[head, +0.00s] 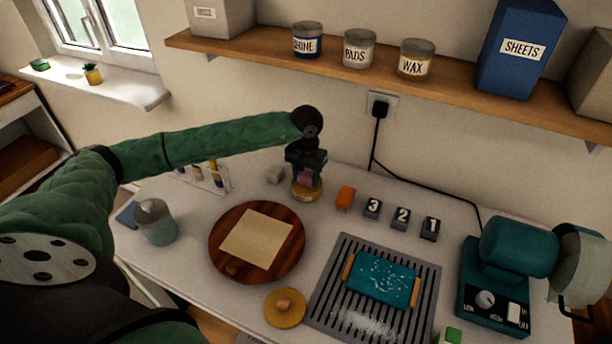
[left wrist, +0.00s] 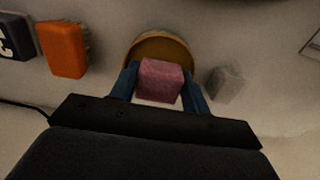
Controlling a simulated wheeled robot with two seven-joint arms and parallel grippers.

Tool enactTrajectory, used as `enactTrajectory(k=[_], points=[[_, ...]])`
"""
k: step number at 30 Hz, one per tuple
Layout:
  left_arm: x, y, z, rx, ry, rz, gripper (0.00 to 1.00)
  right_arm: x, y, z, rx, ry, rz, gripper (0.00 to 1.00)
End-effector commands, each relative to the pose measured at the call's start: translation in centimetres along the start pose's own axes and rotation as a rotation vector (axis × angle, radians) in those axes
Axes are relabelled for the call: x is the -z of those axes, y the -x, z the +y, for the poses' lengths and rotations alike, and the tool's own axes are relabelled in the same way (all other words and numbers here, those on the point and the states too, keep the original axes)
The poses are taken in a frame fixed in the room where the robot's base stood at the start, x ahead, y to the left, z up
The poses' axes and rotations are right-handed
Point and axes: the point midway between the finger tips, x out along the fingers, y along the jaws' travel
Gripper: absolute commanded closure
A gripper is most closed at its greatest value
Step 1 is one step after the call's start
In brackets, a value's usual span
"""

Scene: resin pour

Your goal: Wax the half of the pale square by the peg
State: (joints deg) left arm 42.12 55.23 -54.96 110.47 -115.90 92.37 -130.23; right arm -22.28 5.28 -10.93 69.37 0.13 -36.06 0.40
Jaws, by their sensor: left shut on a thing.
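The pale square (head: 257,237) lies flat on a round dark wooden board (head: 225,215). A small brown peg (head: 232,268) stands on the board by the square's lower-left corner. My left gripper (head: 306,172) is shut on a pink block (head: 307,178), which also shows between the fingers in the left wrist view (left wrist: 160,80). The block is right at a low round tin with a yellowish-brown band (head: 306,194), whose rim shows behind it in the left wrist view (left wrist: 163,45). I cannot tell whether they touch. My right gripper is not in view.
Right of the tin are an orange block (head: 345,196) and dark number blocks (head: 400,217). A small grey block (head: 274,175) is to its left. A glass jar (head: 156,222) stands left of the board, a teal slab (head: 384,278) on a slotted grey tray (head: 330,275) to the right.

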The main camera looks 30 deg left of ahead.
Motion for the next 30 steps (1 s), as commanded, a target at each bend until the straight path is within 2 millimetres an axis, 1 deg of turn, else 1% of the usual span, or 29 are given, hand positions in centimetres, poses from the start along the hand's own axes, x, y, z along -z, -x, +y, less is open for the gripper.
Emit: enactTrajectory(k=[5,30], points=[[0.0,0.0,0.0,0.0,0.0,0.0,0.72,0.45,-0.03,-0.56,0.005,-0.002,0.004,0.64],[0.0,-0.7,-0.01,0.0,0.0,0.0,0.72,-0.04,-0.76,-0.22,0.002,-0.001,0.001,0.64]])
